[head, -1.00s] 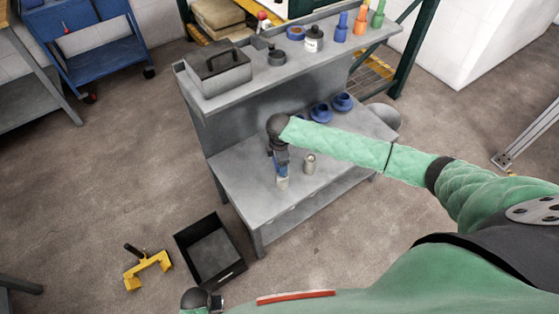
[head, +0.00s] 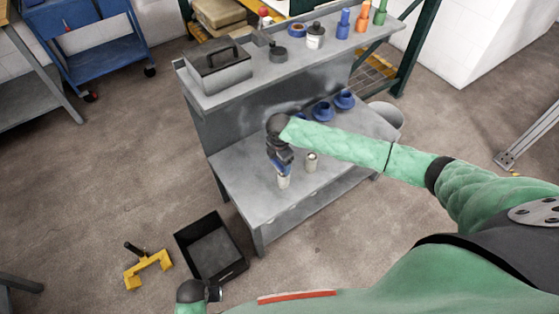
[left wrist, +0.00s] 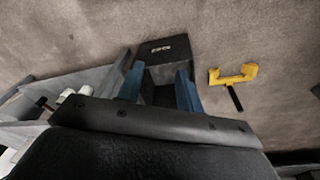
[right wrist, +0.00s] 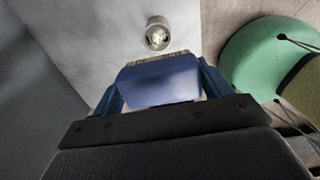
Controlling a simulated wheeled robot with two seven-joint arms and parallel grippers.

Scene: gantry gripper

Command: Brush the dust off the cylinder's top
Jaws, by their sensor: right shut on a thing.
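The cylinder (head: 310,162) is small and grey and stands upright on the bench's lower top. In the right wrist view the cylinder (right wrist: 158,35) shows a pale, speckled top. My right gripper (head: 280,168) is shut on a brush, just left of the cylinder in the head view. The brush (right wrist: 160,80) has a blue body with beige bristles along its far edge, apart from the cylinder in the picture. Its pale end (head: 284,182) points down over the bench. My left gripper (left wrist: 158,88) is open and empty, over the floor side of the bench.
The grey bench (head: 235,172) has blue cups (head: 322,111) at its back. Its upper shelf holds a grey toolbox (head: 220,68), a white bottle (head: 315,36) and coloured pieces. A black bin (head: 210,248) and a yellow tool (head: 148,268) are on the floor.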

